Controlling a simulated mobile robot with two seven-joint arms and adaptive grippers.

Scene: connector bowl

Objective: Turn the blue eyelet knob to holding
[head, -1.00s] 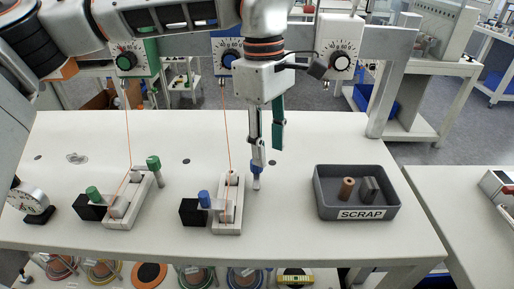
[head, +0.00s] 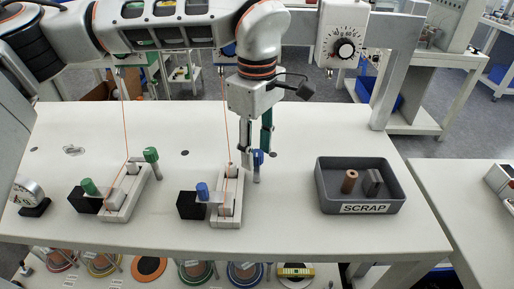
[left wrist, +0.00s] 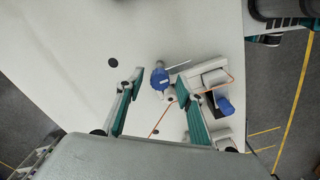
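The blue eyelet knob (head: 258,156) stands at the far right of the blue-knobbed fixture (head: 229,204). In the left wrist view the knob (left wrist: 160,78) shows between my left gripper's fingertips, with gaps on both sides. My left gripper (head: 257,160) is open and points down around the knob; one finger partly hides it in the head view. A second blue knob (head: 202,190) stands on the fixture's clamp beside a black block (head: 191,206). An orange thread (head: 226,110) runs down to the fixture. My right gripper is out of view.
A similar fixture with a green eyelet knob (head: 151,155) and a green clamp knob (head: 89,186) stands to the left. A grey SCRAP tray (head: 325,200) holding small parts is at the right. The table between tray and fixture is clear.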

